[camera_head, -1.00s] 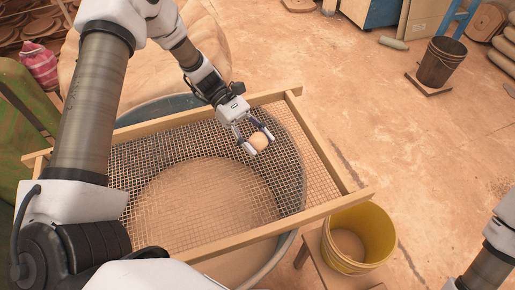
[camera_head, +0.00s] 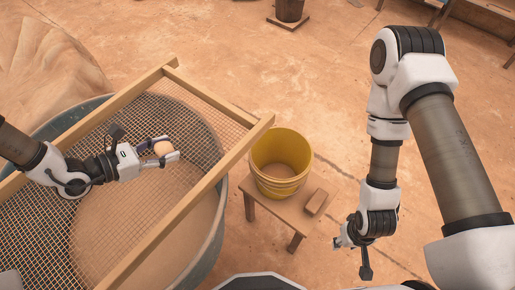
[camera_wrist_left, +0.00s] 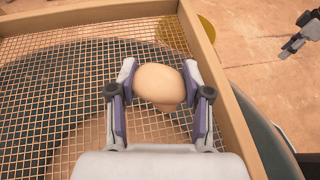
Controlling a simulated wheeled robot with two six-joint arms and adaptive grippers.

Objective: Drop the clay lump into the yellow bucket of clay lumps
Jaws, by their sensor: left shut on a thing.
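The clay lump (camera_head: 163,147) is pale tan and rounded. My left gripper (camera_head: 168,150) is shut on it, above the wire mesh of a wooden-framed sieve (camera_head: 215,93). In the left wrist view the lump (camera_wrist_left: 160,84) sits between the two fingers. The yellow bucket (camera_head: 277,186) stands right of the sieve frame, with tan material at its bottom; single lumps cannot be made out. Part of the bucket (camera_wrist_left: 206,26) shows beyond the frame in the left wrist view. My right gripper (camera_head: 343,238) hangs low, right of the bucket; its jaw opening is unclear.
The sieve lies across a large round tub (camera_head: 217,222). The bucket stands on a small wooden stool (camera_head: 257,206) with a brown block (camera_head: 315,202) on it. The sieve's raised frame lies between my left gripper and the bucket.

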